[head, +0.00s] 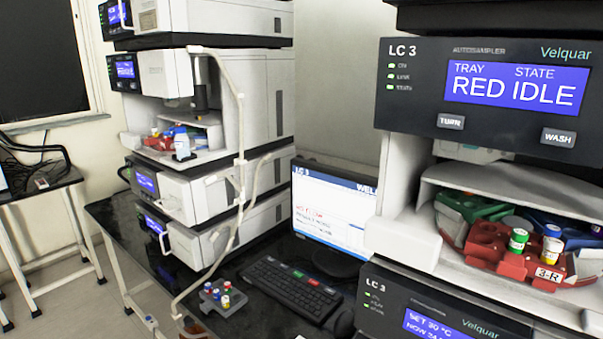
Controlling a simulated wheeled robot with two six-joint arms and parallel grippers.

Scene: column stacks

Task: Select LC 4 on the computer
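The computer monitor (330,232) stands between two instrument stacks, partly covered on its right by the right stack. Its screen has a dark blue header reading "LC 3" and the start of a word, "WEL". Below it are a red line and blue lines too small to read surely. A black keyboard (270,291) lies on the black bench in front of the monitor. It has a few coloured keys, among them a green key (298,274) and a red key (313,282). Neither of my grippers is in view.
The right stack's autosampler panel (480,95) reads "LC 3", "TRAY RED", "STATE IDLE". Below it, red racks (485,252) hold capped vials. The left stack (205,150) has tubing down its front. A grey vial rack (211,301) sits left of the keyboard on the bench (110,225).

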